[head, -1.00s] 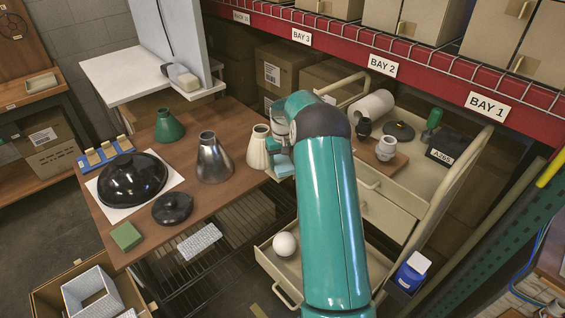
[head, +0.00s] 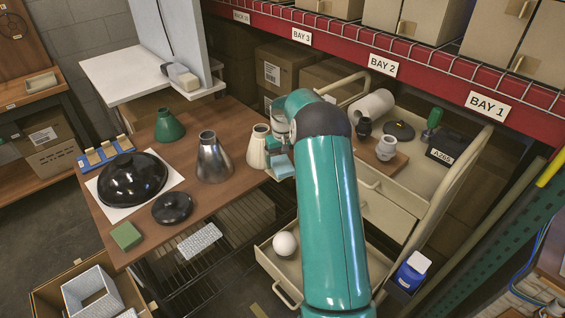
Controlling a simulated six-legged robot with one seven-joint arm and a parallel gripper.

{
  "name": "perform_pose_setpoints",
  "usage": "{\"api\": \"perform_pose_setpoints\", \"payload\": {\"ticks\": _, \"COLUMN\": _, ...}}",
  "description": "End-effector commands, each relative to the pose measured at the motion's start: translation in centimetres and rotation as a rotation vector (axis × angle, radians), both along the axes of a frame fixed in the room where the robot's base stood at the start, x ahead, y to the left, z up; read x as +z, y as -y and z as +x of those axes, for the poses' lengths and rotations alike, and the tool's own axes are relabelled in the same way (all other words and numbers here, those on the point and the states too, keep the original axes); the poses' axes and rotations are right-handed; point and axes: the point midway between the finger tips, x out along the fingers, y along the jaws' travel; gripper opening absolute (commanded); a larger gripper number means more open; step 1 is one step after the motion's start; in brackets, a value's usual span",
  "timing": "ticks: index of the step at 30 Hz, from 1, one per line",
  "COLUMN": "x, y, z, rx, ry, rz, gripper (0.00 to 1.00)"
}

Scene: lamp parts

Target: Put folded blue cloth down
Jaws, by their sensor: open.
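The folded blue cloth (head: 281,167) is a small light blue pad at the right end of the brown table, beside the cream ribbed cone shade (head: 257,148). My gripper (head: 277,144) is just above the cloth, partly hidden by my teal arm. The jaws are open. Whether they touch the cloth, and what lies right under it, cannot be made out.
The brown table (head: 218,190) also holds a silver cone shade (head: 213,158), a green one (head: 169,126) and black domes (head: 132,180). A cream cart (head: 445,192) stands at right. A drawer with a white ball (head: 285,244) is open below.

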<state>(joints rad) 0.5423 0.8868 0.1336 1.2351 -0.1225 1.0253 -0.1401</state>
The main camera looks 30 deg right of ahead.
Motion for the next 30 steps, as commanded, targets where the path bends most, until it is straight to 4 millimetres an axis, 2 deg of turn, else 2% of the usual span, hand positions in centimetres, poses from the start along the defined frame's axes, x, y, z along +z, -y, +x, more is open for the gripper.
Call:
{"api": "perform_pose_setpoints", "payload": {"ticks": 12, "x": 8.7, "y": 0.0, "z": 0.0, "rx": 0.001, "ry": 0.003, "rz": -0.002, "gripper": 0.84}}
{"api": "perform_pose_setpoints", "payload": {"ticks": 21, "x": 11.5, "y": -0.5, "z": -0.1, "rx": 0.005, "ry": 0.005, "rz": -0.003, "gripper": 0.84}}
{"api": "perform_pose_setpoints", "payload": {"ticks": 23, "x": 12.2, "y": -1.1, "z": -0.2, "rx": 0.010, "ry": 0.010, "rz": -0.008, "gripper": 0.84}}
{"api": "perform_pose_setpoints", "payload": {"ticks": 26, "x": 14.6, "y": -3.2, "z": -0.7, "rx": 0.027, "ry": 0.031, "rz": -0.023, "gripper": 0.84}}
{"api": "perform_pose_setpoints", "payload": {"ticks": 30, "x": 19.3, "y": -7.7, "z": -2.7, "rx": 0.062, "ry": 0.076, "rz": -0.051, "gripper": 0.84}}
